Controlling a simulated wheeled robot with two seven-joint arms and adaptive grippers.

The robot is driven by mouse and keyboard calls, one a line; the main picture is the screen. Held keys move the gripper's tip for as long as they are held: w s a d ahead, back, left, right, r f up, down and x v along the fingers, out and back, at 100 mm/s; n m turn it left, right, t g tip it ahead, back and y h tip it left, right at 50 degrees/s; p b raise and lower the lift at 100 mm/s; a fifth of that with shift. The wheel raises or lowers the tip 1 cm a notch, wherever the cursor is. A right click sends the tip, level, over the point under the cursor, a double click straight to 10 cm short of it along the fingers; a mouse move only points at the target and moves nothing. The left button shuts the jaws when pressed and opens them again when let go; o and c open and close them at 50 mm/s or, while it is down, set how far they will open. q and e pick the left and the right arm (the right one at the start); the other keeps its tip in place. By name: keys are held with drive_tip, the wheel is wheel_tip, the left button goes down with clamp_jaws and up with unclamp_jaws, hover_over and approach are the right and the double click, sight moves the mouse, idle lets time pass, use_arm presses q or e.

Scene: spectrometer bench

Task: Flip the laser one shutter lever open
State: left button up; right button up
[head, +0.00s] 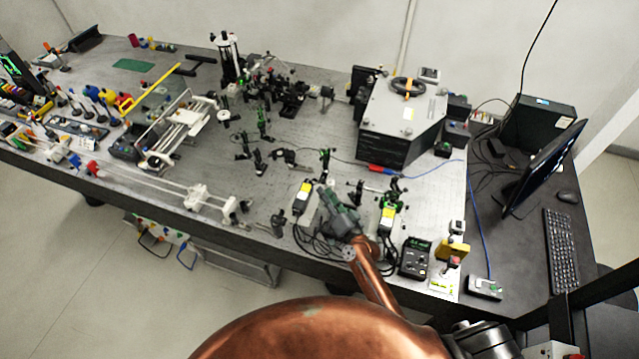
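My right gripper (328,196) reaches over the front part of the optical table, its copper arm coming in from the bottom. It is small and seen from behind, so I cannot tell whether its fingers are open or shut. I cannot tell which is laser one. No shutter lever can be made out; the gripper may hide it. My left gripper is not in view.
The perforated optical table (300,130) carries several small optic posts beyond the gripper. A large grey spectrometer box (402,120) stands at the back right. Loose black cables lie around the gripper. A black controller (415,257) sits near the front right edge.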

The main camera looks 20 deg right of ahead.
drive_tip(key=shift+x, duration=2.8)
drive_tip(key=shift+c, duration=0.4)
clamp_jaws()
